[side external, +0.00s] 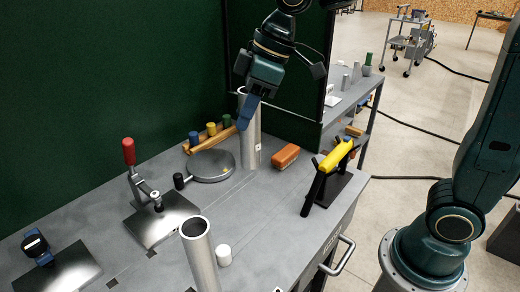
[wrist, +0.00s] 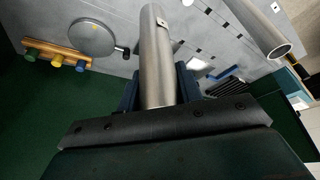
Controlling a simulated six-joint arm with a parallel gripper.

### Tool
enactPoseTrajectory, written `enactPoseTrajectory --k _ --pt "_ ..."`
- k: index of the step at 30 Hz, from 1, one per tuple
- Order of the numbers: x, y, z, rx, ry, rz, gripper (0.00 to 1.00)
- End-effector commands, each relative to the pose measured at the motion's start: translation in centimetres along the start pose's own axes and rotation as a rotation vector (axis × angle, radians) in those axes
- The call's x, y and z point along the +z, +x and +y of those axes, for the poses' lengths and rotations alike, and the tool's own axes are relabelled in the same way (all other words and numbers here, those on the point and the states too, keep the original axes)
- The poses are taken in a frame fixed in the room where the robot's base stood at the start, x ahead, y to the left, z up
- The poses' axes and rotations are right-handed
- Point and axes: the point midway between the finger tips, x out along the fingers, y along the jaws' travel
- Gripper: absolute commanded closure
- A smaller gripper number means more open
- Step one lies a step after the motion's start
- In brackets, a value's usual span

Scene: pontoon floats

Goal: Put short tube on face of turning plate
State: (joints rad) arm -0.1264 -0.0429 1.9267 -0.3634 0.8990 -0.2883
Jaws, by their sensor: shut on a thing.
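My gripper (side external: 246,112) is shut on the upper part of a grey metal tube (side external: 251,145), which is upright with a small pale tag low on its side. In the wrist view the tube (wrist: 156,50) runs between my blue fingers (wrist: 158,90). Its lower end is just right of the turning plate (side external: 211,166), a round grey disc with a dark knob at its side. The plate also shows in the wrist view (wrist: 92,38), with its face bare. I cannot tell whether the tube touches the bench. A second tube (side external: 201,258) stands at the front; which is shorter is unclear.
A wooden rack (side external: 208,136) with blue, yellow and green pegs lies behind the plate. An orange-brown block (side external: 286,156) is close right of the held tube. A yellow-handled black stand (side external: 334,165), a red-handled clamp (side external: 130,155) and a white cylinder (side external: 224,256) are also on the bench.

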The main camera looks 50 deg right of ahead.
Motion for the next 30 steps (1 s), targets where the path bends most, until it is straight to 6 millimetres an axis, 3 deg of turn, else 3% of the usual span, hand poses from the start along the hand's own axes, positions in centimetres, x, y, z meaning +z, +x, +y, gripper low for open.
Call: enactPoseTrajectory --k 8,18,30 --pt "-2.8 1.4 3.8 -0.004 -0.003 0.000 0.91" --pt "-6.1 4.2 10.0 -0.010 -0.012 0.000 0.91" --pt "-8.0 8.6 17.5 -0.014 -0.025 0.000 0.91"
